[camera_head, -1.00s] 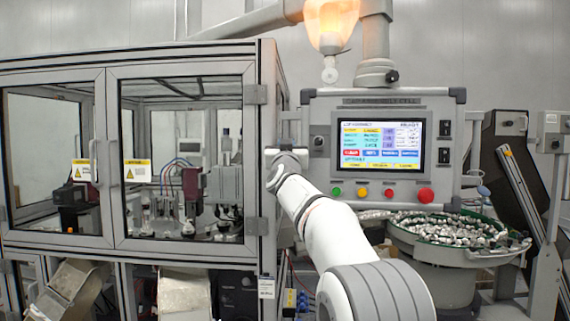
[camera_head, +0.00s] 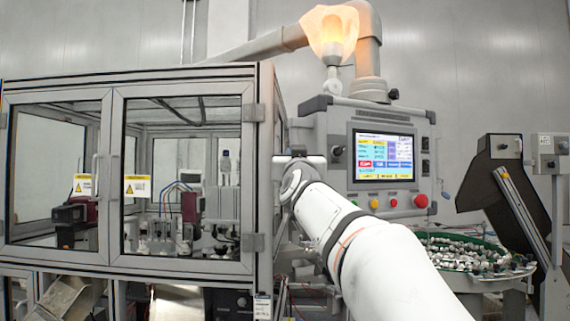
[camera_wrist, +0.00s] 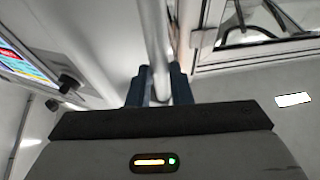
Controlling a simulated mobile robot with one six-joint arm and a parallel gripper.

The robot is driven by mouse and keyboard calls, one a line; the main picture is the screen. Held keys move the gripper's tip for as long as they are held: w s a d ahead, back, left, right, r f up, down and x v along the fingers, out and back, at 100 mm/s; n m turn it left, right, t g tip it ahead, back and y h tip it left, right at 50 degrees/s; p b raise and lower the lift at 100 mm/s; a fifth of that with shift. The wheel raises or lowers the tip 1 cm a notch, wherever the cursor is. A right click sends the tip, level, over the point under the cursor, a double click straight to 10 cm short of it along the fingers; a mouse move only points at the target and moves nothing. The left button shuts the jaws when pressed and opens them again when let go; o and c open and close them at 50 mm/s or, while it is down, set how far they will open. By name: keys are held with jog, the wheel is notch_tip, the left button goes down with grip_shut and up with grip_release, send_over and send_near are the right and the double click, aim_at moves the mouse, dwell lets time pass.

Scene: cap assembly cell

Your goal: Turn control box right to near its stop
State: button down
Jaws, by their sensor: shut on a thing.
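The control box (camera_head: 328,118) is a grey box with a lit screen (camera_head: 381,157) and a row of coloured buttons, hanging from a thick grey arm. Its face stands at an angle, left edge nearer than right. My gripper (camera_head: 303,160) is at the box's left side, beside the glass cabinet. In the wrist view, my gripper (camera_wrist: 158,80) is shut on a pale upright bar (camera_wrist: 155,32) beside the panel. The screen (camera_wrist: 22,62) and a dark knob (camera_wrist: 70,84) show at the left. The bar's far end is out of view.
The framed glass cabinet (camera_head: 184,264) stands close on the left of my gripper. A round bowl (camera_head: 505,271) full of small parts stands at the lower right. A dark sloping chute (camera_head: 500,190) is at the right.

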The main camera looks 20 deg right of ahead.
jog(key=shift+s+d, duration=0.55)
jog(key=shift+s, duration=0.25)
jog(key=shift+r, duration=0.1)
jog(key=c, duration=1.6)
grip_release()
jog(key=shift+d, duration=0.1)
jog(key=shift+c, duration=0.2)
jog(key=shift+o, duration=0.3)
jog(key=shift+d, duration=0.15)
jog(key=shift+s, duration=0.1)
